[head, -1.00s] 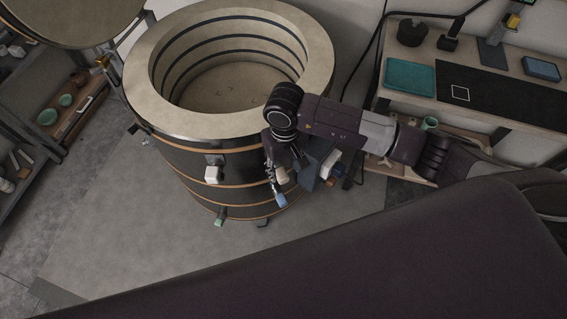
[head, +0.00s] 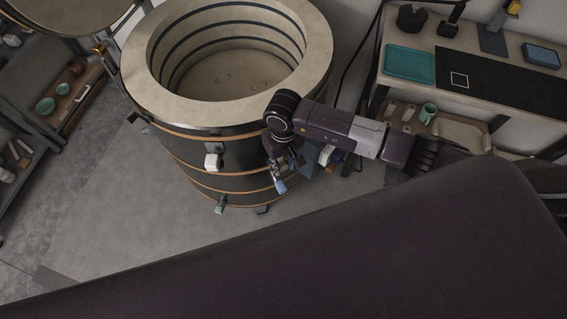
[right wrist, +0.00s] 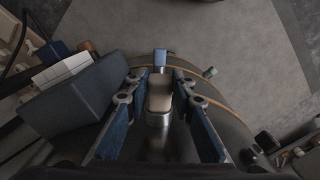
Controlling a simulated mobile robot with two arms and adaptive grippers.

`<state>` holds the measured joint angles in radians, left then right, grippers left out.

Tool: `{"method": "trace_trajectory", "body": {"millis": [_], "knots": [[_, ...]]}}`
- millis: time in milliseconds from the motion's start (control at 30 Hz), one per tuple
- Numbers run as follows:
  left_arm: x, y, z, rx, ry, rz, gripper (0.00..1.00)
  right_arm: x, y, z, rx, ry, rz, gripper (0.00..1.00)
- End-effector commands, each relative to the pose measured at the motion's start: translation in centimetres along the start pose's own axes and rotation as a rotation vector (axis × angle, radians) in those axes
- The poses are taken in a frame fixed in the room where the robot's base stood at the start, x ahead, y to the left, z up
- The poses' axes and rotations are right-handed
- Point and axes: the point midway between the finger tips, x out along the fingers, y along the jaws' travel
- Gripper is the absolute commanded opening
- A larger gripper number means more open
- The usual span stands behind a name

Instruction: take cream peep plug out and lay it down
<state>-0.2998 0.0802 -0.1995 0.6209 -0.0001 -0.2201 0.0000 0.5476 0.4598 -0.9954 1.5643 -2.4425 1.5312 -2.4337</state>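The cream peep plug (right wrist: 160,92) sticks out of the side of the dark round kiln (head: 181,152). In the right wrist view it lies between the two fingers of my right gripper (right wrist: 159,82), with a visible gap on either side. The gripper is open around it. In the head view this gripper (head: 283,163) is low at the kiln's right side and hides the cream plug. A blue plug (right wrist: 160,58) is just beyond the cream one; it also shows in the head view (head: 280,186). My left gripper is not in view.
A white plug (head: 213,161) and a green plug (head: 220,206) sit on the kiln's side further left. A grey box (right wrist: 75,95) with white blocks is close beside the right gripper. A workbench (head: 447,45) stands at right, shelves (head: 75,85) at left. Floor in front is clear.

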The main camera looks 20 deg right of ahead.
Motion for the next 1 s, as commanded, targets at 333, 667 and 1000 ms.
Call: {"method": "trace_trajectory", "body": {"millis": [333,667,1000], "knots": [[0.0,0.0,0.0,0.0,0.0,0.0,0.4,0.0,0.0,0.0,0.0,0.0,0.0,0.0],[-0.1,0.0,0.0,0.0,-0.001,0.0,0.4,-0.1,0.1,0.3,0.001,0.0,0.001,0.0],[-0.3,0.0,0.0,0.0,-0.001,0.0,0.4,-0.1,0.0,1.3,-0.001,-0.002,0.001,0.0]]}}
